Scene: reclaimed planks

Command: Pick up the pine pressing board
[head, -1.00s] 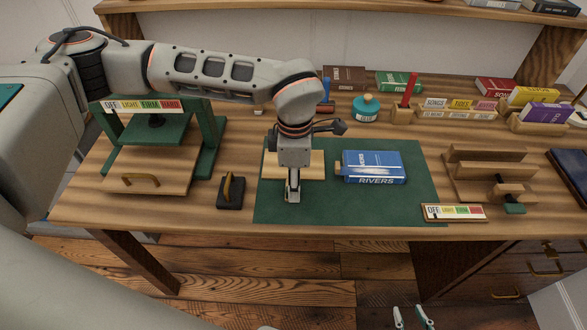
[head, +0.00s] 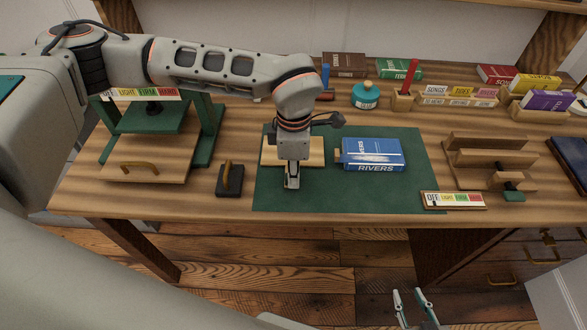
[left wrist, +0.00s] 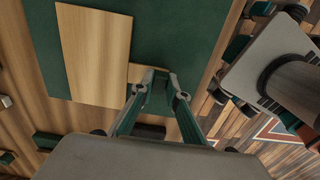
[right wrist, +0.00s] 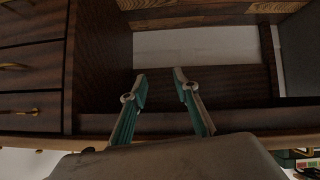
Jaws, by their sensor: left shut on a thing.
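The pine pressing board (head: 310,153) is a pale flat wooden piece above the green mat (head: 400,200), left of the blue book. In the left wrist view the board (left wrist: 95,55) shows as a pale rectangle with a narrow tab at its edge. My left gripper (head: 291,186) points down at the board's near side, and its fingers (left wrist: 160,80) are shut on this tab. I cannot tell whether the board is raised off the mat. The gripper hides the middle of the board. My right gripper (head: 412,309) is open and empty, low in front of the desk; its fingers (right wrist: 160,85) are apart.
The blue book (head: 374,155) lies right of the board. A black block with a wooden handle (head: 229,180) is to the left, near the green press (head: 207,130). A wooden stand (head: 490,158) and a gauge strip (head: 453,200) are at the right. The mat's front is clear.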

